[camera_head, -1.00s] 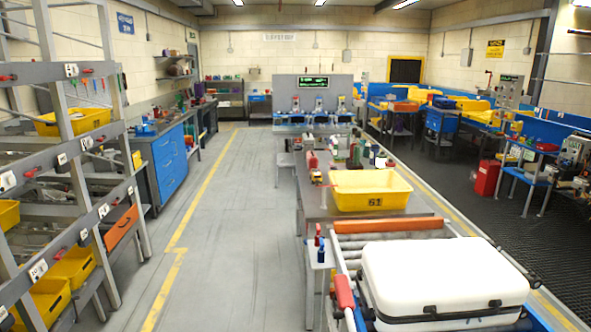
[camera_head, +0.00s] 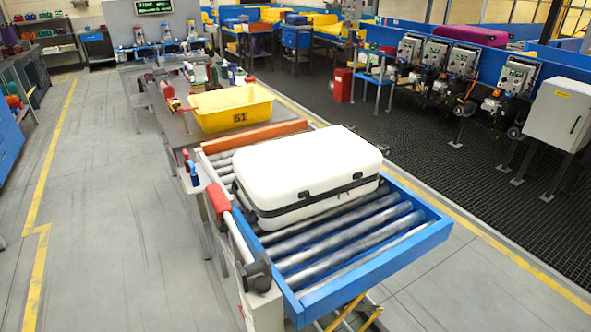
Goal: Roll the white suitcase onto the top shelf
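The white suitcase (camera_head: 305,170) lies flat on the rollers of a blue-framed roller conveyor (camera_head: 435,232), right of centre in the head view. Its black trim and handle face the near side. Bare rollers show in front of it. Neither of my grippers is in view.
A red-capped rail (camera_head: 219,199) runs along the conveyor's left side. Grey floor (camera_head: 110,200) is open at the left. Machines and a white cabinet (camera_head: 560,112) stand at the right.

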